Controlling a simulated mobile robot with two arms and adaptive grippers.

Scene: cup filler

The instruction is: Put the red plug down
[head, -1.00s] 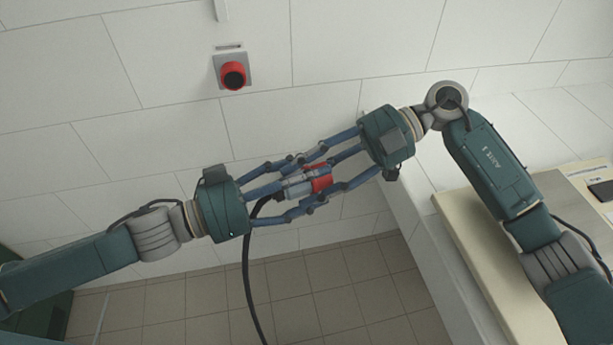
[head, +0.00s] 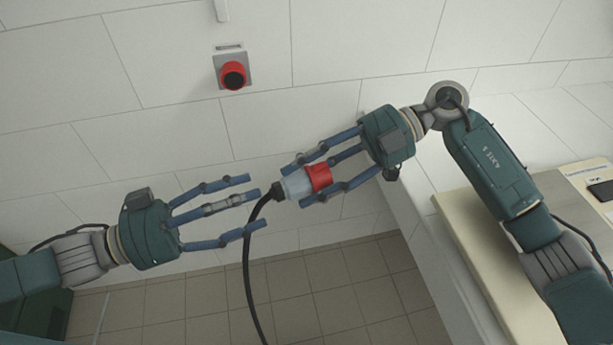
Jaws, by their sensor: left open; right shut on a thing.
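The red plug (head: 319,178) has a red front end and a grey body, with a black cable hanging from its left end toward the floor. My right gripper (head: 311,180) is shut on the plug and holds it in the air in front of the tiled wall. Its blue fingers lie around the plug's red end. My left gripper (head: 246,206) is open and empty, just left of the plug, with its fingers pointing toward it. The black cable passes close by the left fingertips; I cannot tell whether they touch.
A red wall socket (head: 233,75) on a grey plate is on the white tiled wall. A cream worktop (head: 462,225) with a dark flat item (head: 601,190) is at the right. Brown floor tiles (head: 345,292) lie clear below.

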